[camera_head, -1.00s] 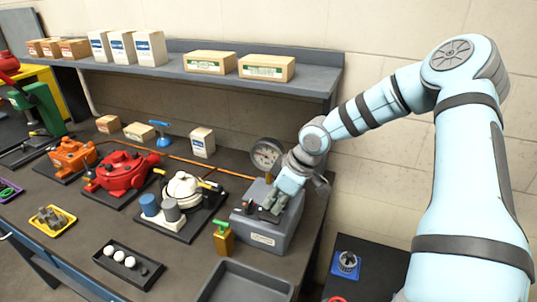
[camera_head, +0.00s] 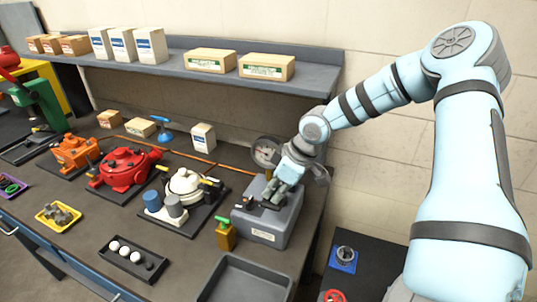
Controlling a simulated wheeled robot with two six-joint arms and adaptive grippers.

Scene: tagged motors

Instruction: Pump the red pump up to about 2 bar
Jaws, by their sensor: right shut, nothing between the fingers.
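The red pump (camera_head: 122,170) sits on a dark mat on the bench, left of the middle. A round pressure gauge (camera_head: 266,152) stands behind the grey box (camera_head: 264,222) at the bench's right end; its needle is too small to read. My right gripper (camera_head: 270,200) is over the top of the grey box, by its small dark controls, with the fingers shut and nothing between them. I cannot tell whether the fingertips touch the box. My left gripper is not in view.
Left of the red pump is an orange pump (camera_head: 77,154); right of it is a white pump (camera_head: 186,184). A grey tray (camera_head: 245,282) lies in front. A shelf (camera_head: 200,72) with boxes runs above.

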